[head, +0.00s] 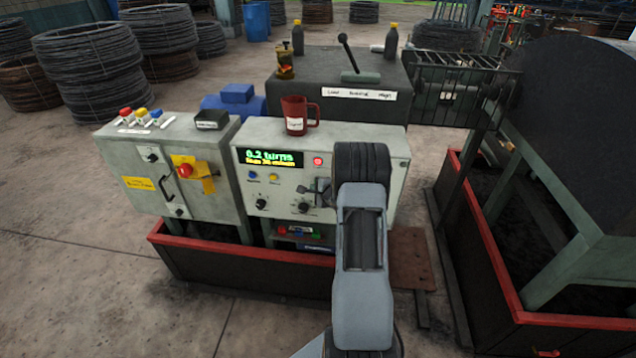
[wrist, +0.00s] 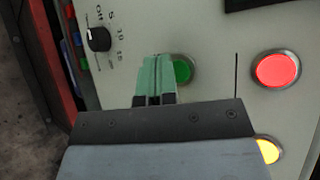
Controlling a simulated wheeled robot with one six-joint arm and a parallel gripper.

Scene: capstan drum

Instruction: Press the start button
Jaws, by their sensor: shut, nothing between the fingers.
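The grey control box (head: 223,172) has a lit display (head: 270,158) reading "0.2 turns" over a yellow line. In the wrist view a green button (wrist: 183,71) sits on the panel; its left edge is partly covered by my fingertips. It carries no readable label. My gripper (wrist: 157,62) is shut and empty, its green fingertips just beside and in front of this button; I cannot tell whether they touch it. In the head view my gripper (head: 313,189) is at the panel's right half, and the green button is hidden there.
A glowing red button (head: 318,161) is close above my gripper; it also shows in the wrist view (wrist: 276,69). A yellow button (head: 273,176) and knobs (head: 304,207) are nearby. A red mug (head: 295,117) stands on the box. A red emergency button (head: 184,171) is on the left cabinet.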

